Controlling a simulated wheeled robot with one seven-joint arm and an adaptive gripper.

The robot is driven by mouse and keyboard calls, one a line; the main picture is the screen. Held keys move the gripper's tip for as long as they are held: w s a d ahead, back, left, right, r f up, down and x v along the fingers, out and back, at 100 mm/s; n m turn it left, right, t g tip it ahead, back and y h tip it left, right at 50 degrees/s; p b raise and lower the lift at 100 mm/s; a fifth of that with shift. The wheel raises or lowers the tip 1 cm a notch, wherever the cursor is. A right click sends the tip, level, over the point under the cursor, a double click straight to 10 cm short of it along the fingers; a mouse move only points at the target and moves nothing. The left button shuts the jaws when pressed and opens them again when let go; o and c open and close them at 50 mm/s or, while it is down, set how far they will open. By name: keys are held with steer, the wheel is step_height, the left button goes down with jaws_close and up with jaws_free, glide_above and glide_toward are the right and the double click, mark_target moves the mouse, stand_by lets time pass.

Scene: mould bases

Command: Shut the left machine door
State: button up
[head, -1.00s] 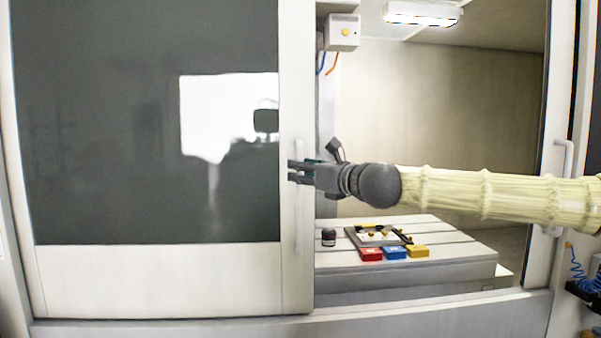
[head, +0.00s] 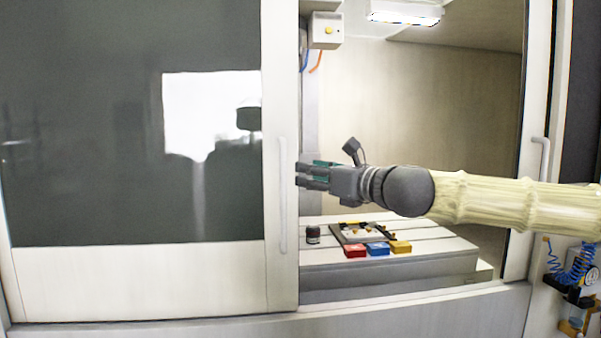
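The left machine door (head: 130,285) is a pale sliding panel with a large dark window. It covers the left of the machine front and stands open, with a wide gap to its right. Its upright bar handle (head: 282,195) is near its right edge. My gripper (head: 299,175) points left, its fingertips just right of the handle in the picture, near the door's edge. The fingers look slightly apart with nothing between them. They appear clear of the handle, though depth is hard to judge.
Inside the opening, a slotted table (head: 440,262) holds a dark jar (head: 313,234), a tray-like fixture (head: 338,233) and red, blue and yellow blocks (head: 378,249). A right door with its own handle (head: 541,160) bounds the opening. Coiled blue hoses (head: 580,265) hang at far right.

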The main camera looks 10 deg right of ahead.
steer(key=shift+v, duration=1.3)
steer(key=w+a+f+n+g+h+p, duration=0.1)
steer(key=a+f+n+g, duration=0.2)
steer(key=f, duration=1)
steer(key=a+f+n+g+h+p, duration=0.1)
steer(key=a+f+n+p, duration=0.3)
steer(key=f, duration=0.8)
steer(key=s+a+f+n+g+h, duration=0.1)
steer(key=s+a+f+n+g, duration=0.2)
steer(key=f, duration=0.8)
steer(key=s+f+n+g+h, duration=0.15)
steer(key=s+f, duration=0.35)
steer(key=f, duration=0.6)
steer(key=s+d+f+n+g+h+p, duration=0.3)
steer(key=s+f+n, duration=0.5)
steer(key=s+f, duration=0.85)
steer(key=s+d+f+n+g+h+p, duration=0.1)
steer(key=s+d+f+n+g, duration=0.1)
steer(key=s+d+n, duration=0.3)
steer(key=s+d+f+n+g+h, duration=0.1)
steer(key=s+d+f+n, duration=0.3)
steer(key=s, duration=1)
steer(key=d+f, duration=0.1)
steer(key=d, duration=0.2)
steer(key=shift+s+d+f+n+g+p, duration=0.15)
steer(key=shift+d+f+n+g+p, duration=0.05)
steer(key=shift+n+g+p, duration=0.2)
